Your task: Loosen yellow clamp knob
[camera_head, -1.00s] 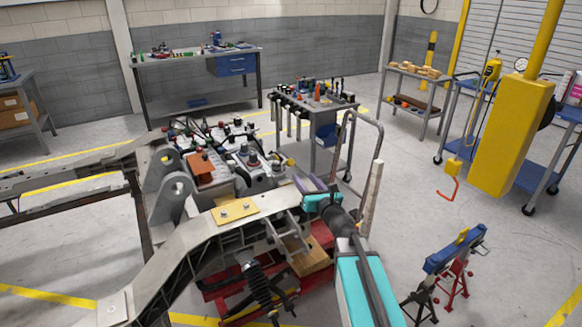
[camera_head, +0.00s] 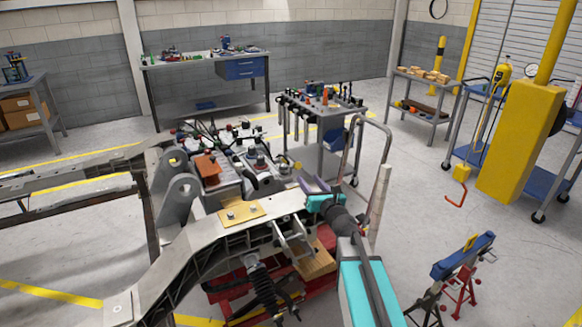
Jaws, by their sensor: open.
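A small yellow knob (camera_head: 297,166) shows at the right end of the cluster of parts on the chassis fixture. It is too small to tell for certain that it is the clamp knob. My gripper (camera_head: 312,186), with purplish fingers on a teal and black wrist, is just below and right of it, over the right end of the chassis rail (camera_head: 190,250). The gripper is open and appears apart from the knob. The fingertips are small and partly hidden by the wrist, so what lies between them is unclear.
A yellow plate with bolts (camera_head: 243,212) lies on the rail. A grey tool cart (camera_head: 345,150) stands close behind my gripper. A blue and red stand (camera_head: 465,257) is at the lower right. The floor between the stand and the yellow column (camera_head: 513,140) is clear.

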